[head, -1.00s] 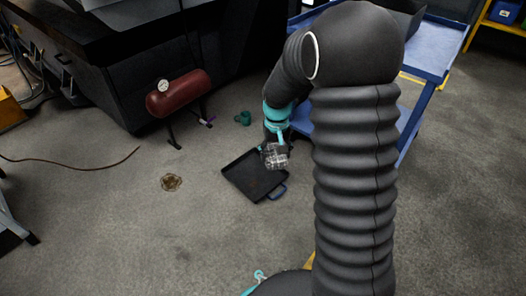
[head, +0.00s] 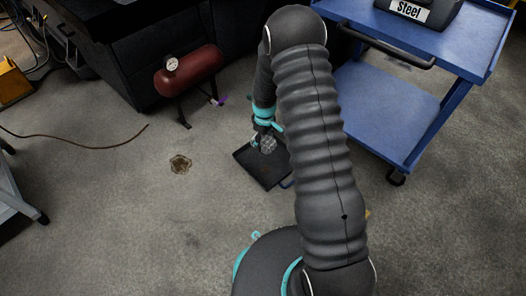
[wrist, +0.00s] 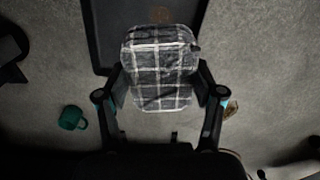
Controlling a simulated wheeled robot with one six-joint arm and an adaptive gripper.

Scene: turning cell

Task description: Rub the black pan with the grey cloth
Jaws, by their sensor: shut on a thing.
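The black pan (head: 264,172) is a shallow square tray lying flat on the floor, with a brown mark on its inside; it also shows at the top of the wrist view (wrist: 108,30). My gripper (wrist: 161,85) is shut on the grey checked cloth (wrist: 160,62), a bunched pad between its fingers. In the head view, my gripper (head: 266,136) holds the cloth (head: 268,144) at the pan's far edge. In the wrist view the cloth overlaps the pan's near edge. Whether it touches the pan I cannot tell.
A green mug (wrist: 72,118) lies on the floor beside the gripper. A dark red tank (head: 190,70) stands at the left, by a black machine. A blue cart (head: 385,110) stands at the right. A brown stain (head: 180,164) marks otherwise clear floor left of the pan.

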